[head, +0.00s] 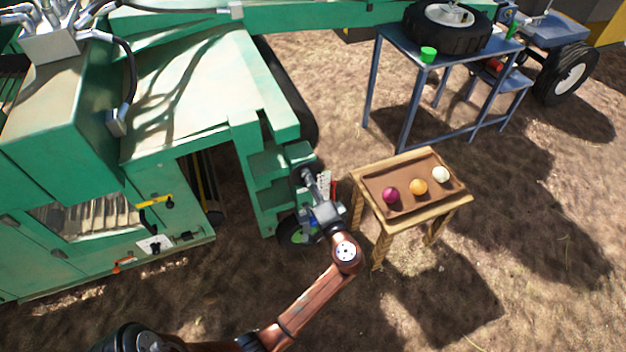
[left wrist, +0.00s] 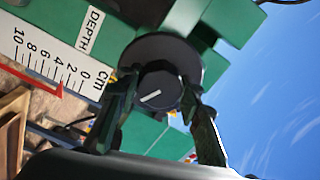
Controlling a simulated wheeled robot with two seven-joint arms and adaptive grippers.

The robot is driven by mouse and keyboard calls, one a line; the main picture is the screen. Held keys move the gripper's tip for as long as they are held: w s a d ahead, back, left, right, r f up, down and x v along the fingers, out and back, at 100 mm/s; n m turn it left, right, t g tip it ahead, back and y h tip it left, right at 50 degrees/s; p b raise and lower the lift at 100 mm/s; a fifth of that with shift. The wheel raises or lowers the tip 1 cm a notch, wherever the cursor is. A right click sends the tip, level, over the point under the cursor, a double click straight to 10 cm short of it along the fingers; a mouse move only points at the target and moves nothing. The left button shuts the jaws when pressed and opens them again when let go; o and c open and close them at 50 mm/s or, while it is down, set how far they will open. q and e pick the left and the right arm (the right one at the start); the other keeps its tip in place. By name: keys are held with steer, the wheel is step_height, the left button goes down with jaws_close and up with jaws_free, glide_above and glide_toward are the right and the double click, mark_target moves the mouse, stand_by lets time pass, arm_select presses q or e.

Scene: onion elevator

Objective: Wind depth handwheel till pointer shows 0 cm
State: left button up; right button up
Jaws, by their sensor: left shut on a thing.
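The depth handwheel (left wrist: 160,88) is a round black knob with a white line on its face. My left gripper (left wrist: 155,110) is shut on it, one finger on each side of the knob. In the head view my left gripper (head: 311,180) reaches the green machine's corner, hiding most of the handwheel. The white depth scale (left wrist: 60,55), marked 0 to 10 cm, lies left of the knob in the wrist view. The red pointer (left wrist: 40,84) has its tip near the 2 mark. In the head view the scale (head: 325,184) is small and unreadable. My right gripper is not in view.
The green machine (head: 190,95) fills the left. A wooden stand (head: 402,219) with three onions stands close to the right of my left arm. A blue metal table (head: 395,46) with a tyre stands behind. Bare soil is open at the lower right.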

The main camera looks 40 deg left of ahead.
arm_select(q)
steer(key=n+b, duration=0.1)
steer(key=n, duration=0.1)
steer(key=n+b, duration=0.1)
steer(key=n, duration=0.1)
steer(key=shift+f, duration=0.3)
steer(key=shift+s+r+n+b, duration=0.1)
steer(key=shift+n+b, duration=0.85)
steer(key=shift+n, duration=0.75)
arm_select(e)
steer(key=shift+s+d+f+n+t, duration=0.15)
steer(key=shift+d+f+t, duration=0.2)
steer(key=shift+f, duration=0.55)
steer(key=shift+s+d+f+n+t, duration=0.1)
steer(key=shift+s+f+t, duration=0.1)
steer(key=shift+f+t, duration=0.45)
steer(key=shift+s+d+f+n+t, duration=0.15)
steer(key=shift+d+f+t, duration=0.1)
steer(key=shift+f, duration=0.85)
arm_select(q)
steer(key=o, duration=1.2)
steer(key=shift+r, duration=0.2)
steer(key=shift+c, duration=0.2)
steer(key=v, duration=1.2)
